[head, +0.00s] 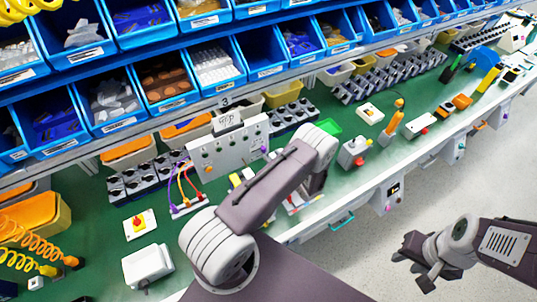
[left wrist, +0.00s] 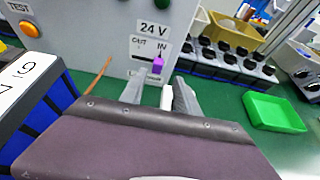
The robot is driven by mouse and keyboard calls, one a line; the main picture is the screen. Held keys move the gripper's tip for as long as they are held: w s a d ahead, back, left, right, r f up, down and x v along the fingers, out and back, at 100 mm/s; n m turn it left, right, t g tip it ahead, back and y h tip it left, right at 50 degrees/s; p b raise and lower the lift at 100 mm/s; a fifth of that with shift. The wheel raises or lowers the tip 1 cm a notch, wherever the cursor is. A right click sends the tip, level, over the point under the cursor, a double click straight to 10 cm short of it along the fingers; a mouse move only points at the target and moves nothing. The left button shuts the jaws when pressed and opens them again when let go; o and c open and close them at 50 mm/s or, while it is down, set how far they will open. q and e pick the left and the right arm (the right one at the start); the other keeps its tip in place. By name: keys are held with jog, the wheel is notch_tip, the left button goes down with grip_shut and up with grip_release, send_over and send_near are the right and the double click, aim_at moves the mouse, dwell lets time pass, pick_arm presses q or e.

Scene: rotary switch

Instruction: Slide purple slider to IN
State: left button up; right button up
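The purple slider (left wrist: 158,65) sits on the grey panel (left wrist: 85,45) in the left wrist view, below the word IN, at the right part of its short slot. The word OUT is to its left, under a "24 V" label. In the head view the panel (head: 232,150) stands upright on the green bench. My left gripper (left wrist: 160,93) has its two fingers apart, just below the slider in the left wrist view, with the slider not between them. In the head view my own arm hides this gripper. My right gripper (head: 413,263) is open and empty over the floor.
A green tray (left wrist: 274,112) and rows of black-knobbed parts (left wrist: 228,58) lie right of the panel. A blue bin (left wrist: 50,115) is close at left. Colored cables (head: 187,185) and a red button box (head: 140,224) are on the bench at left.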

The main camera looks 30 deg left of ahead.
pick_arm(q)
jog(key=shift+v, duration=2.25)
